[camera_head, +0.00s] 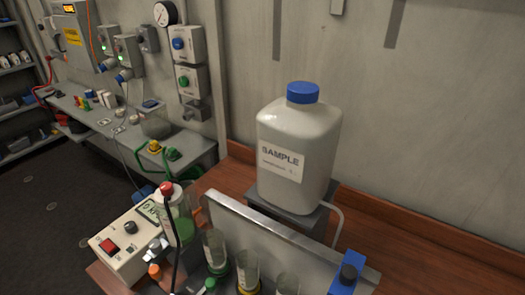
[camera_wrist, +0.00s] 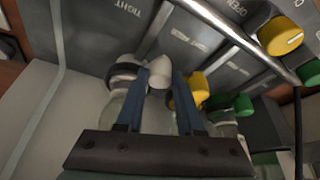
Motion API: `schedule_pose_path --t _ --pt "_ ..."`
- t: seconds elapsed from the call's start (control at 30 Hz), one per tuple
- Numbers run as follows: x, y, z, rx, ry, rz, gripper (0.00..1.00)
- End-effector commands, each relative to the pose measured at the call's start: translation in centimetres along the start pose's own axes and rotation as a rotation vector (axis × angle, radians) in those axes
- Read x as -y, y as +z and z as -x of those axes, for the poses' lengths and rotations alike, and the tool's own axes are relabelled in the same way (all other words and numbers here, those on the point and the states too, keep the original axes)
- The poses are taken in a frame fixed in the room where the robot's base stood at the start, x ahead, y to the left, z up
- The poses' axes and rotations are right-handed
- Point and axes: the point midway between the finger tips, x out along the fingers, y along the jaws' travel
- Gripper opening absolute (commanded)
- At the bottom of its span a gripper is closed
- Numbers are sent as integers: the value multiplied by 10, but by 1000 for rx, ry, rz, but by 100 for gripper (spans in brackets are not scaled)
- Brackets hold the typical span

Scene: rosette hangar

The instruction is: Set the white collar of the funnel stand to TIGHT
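In the wrist view, the white collar (camera_wrist: 128,68) and its rounded white knob (camera_wrist: 159,72) sit below a grey labelled panel (camera_wrist: 95,35) of the funnel stand. A clear glass vessel is below the collar. My gripper (camera_wrist: 161,74) has its two blue fingers apart, their tips on either side of the white knob. I cannot tell whether they touch it. The left finger hides part of the collar. A label that seems to read TIGHT is above the collar, upside down. The knob's exact setting is unclear. In the head view, the stand's metal panel (camera_head: 280,243) shows; my gripper does not.
A yellow knob (camera_wrist: 280,36) and a metal rod (camera_wrist: 235,36) are near. A SAMPLE jug (camera_head: 297,145) and a meter box (camera_head: 128,240) stand around the stand.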

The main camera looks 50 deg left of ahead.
Motion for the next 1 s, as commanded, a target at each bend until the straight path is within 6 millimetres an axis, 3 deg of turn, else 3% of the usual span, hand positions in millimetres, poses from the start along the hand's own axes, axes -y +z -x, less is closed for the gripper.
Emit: schedule_pose_path --t 0.03,0.1,1.0 --pt "0 0 0 0 0 0 9" --pt "0 0 0 0 0 0 0" --pt "0 0 0 0 0 0 0"
